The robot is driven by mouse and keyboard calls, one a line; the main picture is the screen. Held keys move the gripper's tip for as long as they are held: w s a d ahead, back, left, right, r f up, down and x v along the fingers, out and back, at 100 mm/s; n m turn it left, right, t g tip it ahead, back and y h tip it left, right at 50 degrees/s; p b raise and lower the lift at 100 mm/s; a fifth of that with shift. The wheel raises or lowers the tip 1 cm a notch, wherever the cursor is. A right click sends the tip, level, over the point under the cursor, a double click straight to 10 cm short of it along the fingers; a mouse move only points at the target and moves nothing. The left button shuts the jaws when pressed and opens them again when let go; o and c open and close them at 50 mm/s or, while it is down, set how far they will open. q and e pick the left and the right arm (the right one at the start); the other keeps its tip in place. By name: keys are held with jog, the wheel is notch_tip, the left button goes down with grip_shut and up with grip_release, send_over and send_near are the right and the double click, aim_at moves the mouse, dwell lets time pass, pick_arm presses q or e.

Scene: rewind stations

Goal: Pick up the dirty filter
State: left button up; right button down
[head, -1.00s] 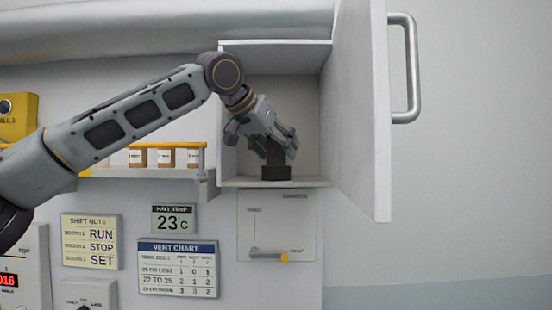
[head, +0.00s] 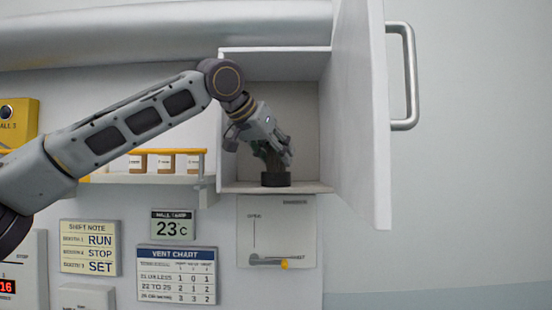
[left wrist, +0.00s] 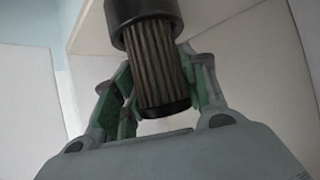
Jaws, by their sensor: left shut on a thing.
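The dirty filter is a brown, pleated cylinder with dark end caps. In the left wrist view the filter (left wrist: 156,62) stands between my green-padded fingers, which are shut on its pleated body. In the head view its dark, wide base (head: 275,180) shows on the floor of the open cabinet (head: 325,187), and its upper part is mostly hidden by my gripper. My left gripper (head: 272,157) reaches into the cabinet from the left. I cannot tell whether the base touches the cabinet floor or is fixed to it. My right gripper is not in view.
The cabinet door (head: 362,110) stands open on the right, with a metal handle (head: 405,75). A shelf with a yellow rail (head: 170,151) and several small containers is left of the cabinet. A lever panel (head: 276,231) is below. A large pipe (head: 120,35) runs above.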

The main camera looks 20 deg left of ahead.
pick_arm(q)
jog(key=shift+r, duration=0.1)
jog(key=shift+r+p, duration=0.4)
jog(key=shift+p, duration=0.05)
notch_tip(320, 180, up, 6)
jog(key=p, duration=0.5)
jog(key=shift+r+p, duration=1.25)
jog(key=shift+p, duration=0.2)
jog(key=shift+r, duration=0.3)
